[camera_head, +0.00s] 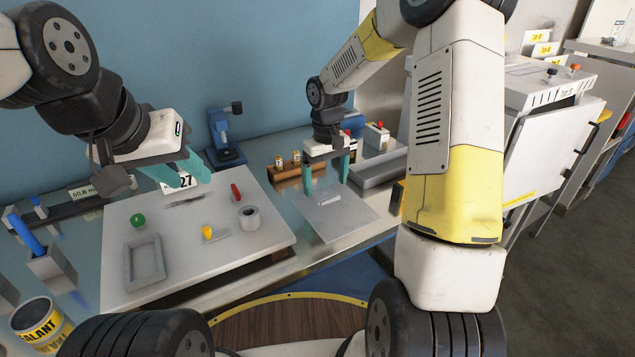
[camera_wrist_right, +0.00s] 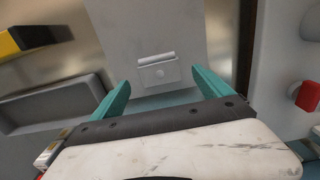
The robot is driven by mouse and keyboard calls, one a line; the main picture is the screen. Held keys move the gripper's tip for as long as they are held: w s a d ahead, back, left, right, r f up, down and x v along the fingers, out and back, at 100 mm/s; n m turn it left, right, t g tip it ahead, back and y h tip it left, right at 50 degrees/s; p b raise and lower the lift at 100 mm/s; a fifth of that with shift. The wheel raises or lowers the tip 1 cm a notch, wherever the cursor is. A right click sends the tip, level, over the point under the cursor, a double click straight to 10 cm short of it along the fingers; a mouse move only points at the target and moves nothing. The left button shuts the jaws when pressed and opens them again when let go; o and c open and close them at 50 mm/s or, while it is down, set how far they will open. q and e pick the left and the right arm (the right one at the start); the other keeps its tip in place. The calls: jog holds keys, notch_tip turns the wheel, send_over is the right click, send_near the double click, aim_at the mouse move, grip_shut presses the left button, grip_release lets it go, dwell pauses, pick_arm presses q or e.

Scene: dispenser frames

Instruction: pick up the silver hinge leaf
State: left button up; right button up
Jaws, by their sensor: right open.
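The silver hinge leaf (camera_head: 329,200) is a small plate lying on a flat grey sheet (camera_head: 345,222) right of the white board. In the right wrist view the hinge leaf (camera_wrist_right: 158,74) shows a rolled edge along its far side and a round mark in its middle. My right gripper (camera_head: 325,184) is open and empty above the sheet, pointing down. In the right wrist view its teal fingers (camera_wrist_right: 160,82) stand apart on either side of the hinge leaf, without visible contact.
The white board (camera_head: 180,255) holds a grey frame (camera_head: 145,262), green knob (camera_head: 137,220), yellow part (camera_head: 208,232), grey ring (camera_head: 249,217) and red part (camera_head: 236,193). A wooden block (camera_head: 284,171) and grey tray (camera_head: 380,168) stand behind the sheet. A blue device (camera_head: 222,140) stands further back.

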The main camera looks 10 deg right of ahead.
aim_at(325, 196)
jog(key=shift+f, duration=1.45)
jog(key=c, duration=1.5)
jog(key=shift+r, duration=0.1)
jog(key=shift+c, duration=0.2)
